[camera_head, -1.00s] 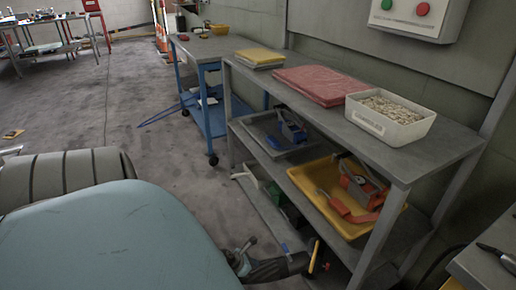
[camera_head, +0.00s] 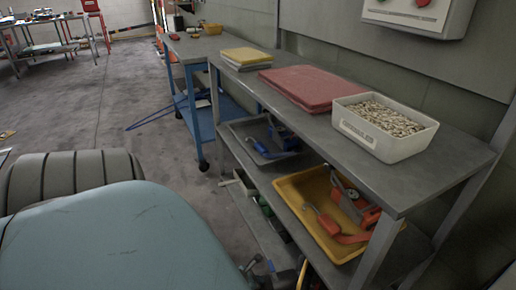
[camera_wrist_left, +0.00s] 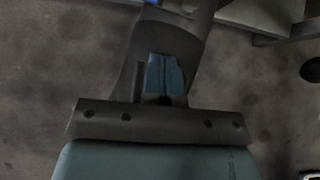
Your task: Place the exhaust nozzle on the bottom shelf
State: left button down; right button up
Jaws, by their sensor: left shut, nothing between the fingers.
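The bottom shelf (camera_head: 258,226) of the grey shelf unit runs low along its base, partly hidden by the tray and shelf above. My left gripper (camera_head: 250,265) is low at the bottom edge of the head view, in front of the unit. Its blue fingers (camera_wrist_left: 165,75) show in the left wrist view, shut with nothing between them. A dark tapered piece (camera_wrist_left: 185,30) shows behind and beyond the fingers; I cannot tell whether it is the exhaust nozzle. No thing is clearly the nozzle in the head view. My right gripper is not in view.
The middle shelf holds a yellow tray (camera_head: 286,187) with red tools and a grey tray (camera_head: 234,132) with blue tools. On top are a red stack (camera_head: 310,85) and a white bin of pellets (camera_head: 385,125). A blue trolley (camera_head: 200,110) stands behind. Floor on the left is open.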

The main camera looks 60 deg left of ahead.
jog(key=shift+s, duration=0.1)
pick_arm(q)
send_near(300, 266)
jog(key=x, duration=0.5)
jog(key=shift+s+a+f+b, duration=0.1)
jog(key=shift+s+f+b, duration=0.1)
jog(key=shift+s+b, duration=0.1)
jog(key=shift+w, duration=0.55)
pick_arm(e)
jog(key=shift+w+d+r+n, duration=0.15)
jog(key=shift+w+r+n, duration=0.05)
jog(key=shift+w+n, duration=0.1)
